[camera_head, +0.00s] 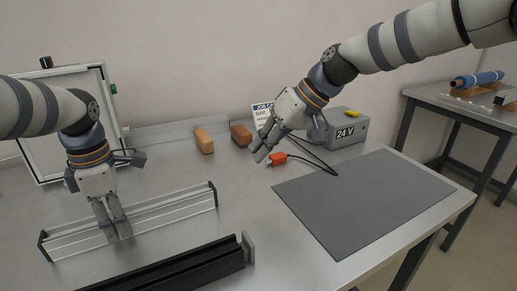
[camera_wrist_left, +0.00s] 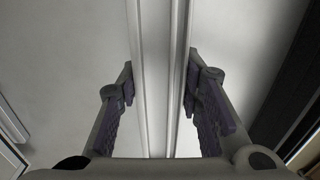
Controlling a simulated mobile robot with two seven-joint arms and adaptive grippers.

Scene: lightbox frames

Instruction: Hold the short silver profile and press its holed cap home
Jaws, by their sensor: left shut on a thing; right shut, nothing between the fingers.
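The silver profile (camera_head: 165,213) lies on the bench at the left, with a dark cap at its left end (camera_head: 45,246) and another at its right end (camera_head: 213,194). Any holes in these caps are too small to tell. My left gripper (camera_head: 118,232) is shut on the profile, left of its middle. In the left wrist view the profile (camera_wrist_left: 160,70) runs between the two fingers (camera_wrist_left: 160,95). My right gripper (camera_head: 262,155) is shut and empty, held above the back of the bench, well apart from the profile.
A black profile (camera_head: 180,268) with a grey end plate (camera_head: 248,248) lies in front. A grey mat (camera_head: 365,200) covers the right side. Two brown blocks (camera_head: 204,141) (camera_head: 241,135) and a 24 V box (camera_head: 345,130) stand behind.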

